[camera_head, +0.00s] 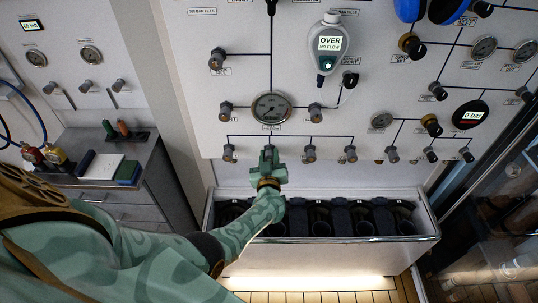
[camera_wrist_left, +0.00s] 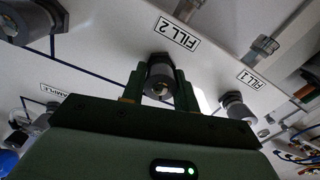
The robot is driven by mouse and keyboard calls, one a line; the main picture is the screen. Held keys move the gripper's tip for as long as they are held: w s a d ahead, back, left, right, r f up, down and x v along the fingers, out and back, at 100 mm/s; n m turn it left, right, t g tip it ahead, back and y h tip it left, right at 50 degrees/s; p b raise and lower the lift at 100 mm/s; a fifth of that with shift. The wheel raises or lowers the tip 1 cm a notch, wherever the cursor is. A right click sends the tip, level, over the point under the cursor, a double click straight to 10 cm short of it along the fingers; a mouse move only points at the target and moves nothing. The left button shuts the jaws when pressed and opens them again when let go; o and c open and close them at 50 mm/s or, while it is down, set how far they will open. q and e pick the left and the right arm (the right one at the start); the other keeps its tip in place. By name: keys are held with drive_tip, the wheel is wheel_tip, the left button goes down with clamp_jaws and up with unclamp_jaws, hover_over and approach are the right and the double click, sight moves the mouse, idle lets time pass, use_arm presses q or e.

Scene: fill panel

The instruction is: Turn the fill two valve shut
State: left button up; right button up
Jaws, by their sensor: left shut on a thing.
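The fill two valve (camera_wrist_left: 160,80) is a grey, round knob in the left wrist view, beside the label reading FILL 2 (camera_wrist_left: 177,32). My left gripper (camera_wrist_left: 159,88) has one green finger on each side of this knob and is shut on it. The knob's turn angle cannot be told. My right gripper is in neither view.
The fill 1 valve (camera_wrist_left: 237,107) sits close by on the right in the left wrist view. Other bottom-row knobs (camera_head: 310,153) flank my gripper. A pressure gauge (camera_head: 272,108) is above it. An open bin of dark cylinders (camera_head: 428,236) stands below the panel.

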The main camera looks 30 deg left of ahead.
use_arm(q)
drive_tip(key=shift+m, duration=2.4)
idle(0.5)
drive_tip(key=o, duration=1)
drive_tip(key=shift+c, duration=0.2)
drive_tip(key=shift+p, duration=0.3)
